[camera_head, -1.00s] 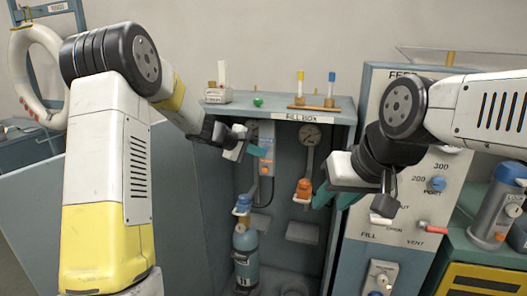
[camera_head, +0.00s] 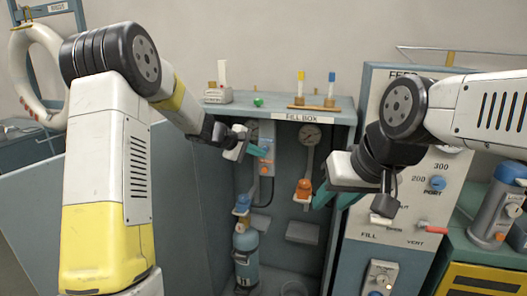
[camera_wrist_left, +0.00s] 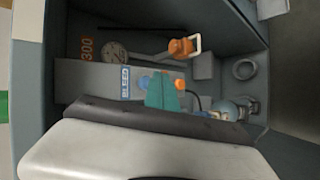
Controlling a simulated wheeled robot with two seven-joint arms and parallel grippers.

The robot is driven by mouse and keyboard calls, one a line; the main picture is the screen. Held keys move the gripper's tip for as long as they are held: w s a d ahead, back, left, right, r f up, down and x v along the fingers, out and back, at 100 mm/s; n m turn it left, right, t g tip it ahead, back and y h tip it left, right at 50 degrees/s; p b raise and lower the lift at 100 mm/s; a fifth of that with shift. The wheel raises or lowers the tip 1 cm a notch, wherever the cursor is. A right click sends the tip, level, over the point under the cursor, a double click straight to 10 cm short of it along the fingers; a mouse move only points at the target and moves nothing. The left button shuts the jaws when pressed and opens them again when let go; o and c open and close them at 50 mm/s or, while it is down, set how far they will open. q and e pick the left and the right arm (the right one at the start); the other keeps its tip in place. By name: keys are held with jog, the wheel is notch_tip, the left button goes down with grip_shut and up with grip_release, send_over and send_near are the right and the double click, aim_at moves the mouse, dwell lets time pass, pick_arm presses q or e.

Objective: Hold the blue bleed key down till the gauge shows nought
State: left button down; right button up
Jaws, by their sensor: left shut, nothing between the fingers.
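The fill box (camera_head: 300,117) stands open in front of me. A bleed panel (camera_head: 266,148) is on its inner left side, and its BLEED label (camera_wrist_left: 125,82) reads in the left wrist view. The blue bleed key (camera_wrist_left: 146,81) shows there, partly covered by the teal fingertips of my left gripper (camera_wrist_left: 163,92). My left gripper (camera_head: 254,149) is shut and empty, right at the key; I cannot tell whether it touches or presses it. The round gauge (camera_head: 310,133) is at the back of the box, too small to read. My right gripper (camera_head: 335,197) looks open, in front of the feed panel.
An orange valve (camera_head: 303,190) hangs below the gauge. A blue cylinder (camera_head: 246,255) stands low in the box. An orange button (camera_wrist_left: 180,85) sits beside the blue key. The feed panel (camera_head: 372,215) is on the right. A small rack (camera_head: 315,104) stands on the box top.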

pick_arm(q)
jog(key=shift+w, duration=0.15)
dwell(0.6)
jog(key=shift+w+d, duration=0.15)
jog(key=shift+w, duration=0.1)
jog(key=shift+w+d+r, duration=0.1)
jog(key=shift+w+d, duration=0.05)
jog(key=shift+w, duration=0.4)
dwell(2.3)
dwell(3.0)
jog(key=shift+s+a, duration=0.3)
jog(key=shift+s, duration=0.65)
jog(key=shift+s+a, duration=0.25)
jog(key=shift+s, duration=0.55)
jog(key=shift+s+a, duration=0.25)
jog(key=shift+s, duration=0.55)
jog(key=shift+s+a, duration=0.25)
jog(key=shift+s, duration=0.55)
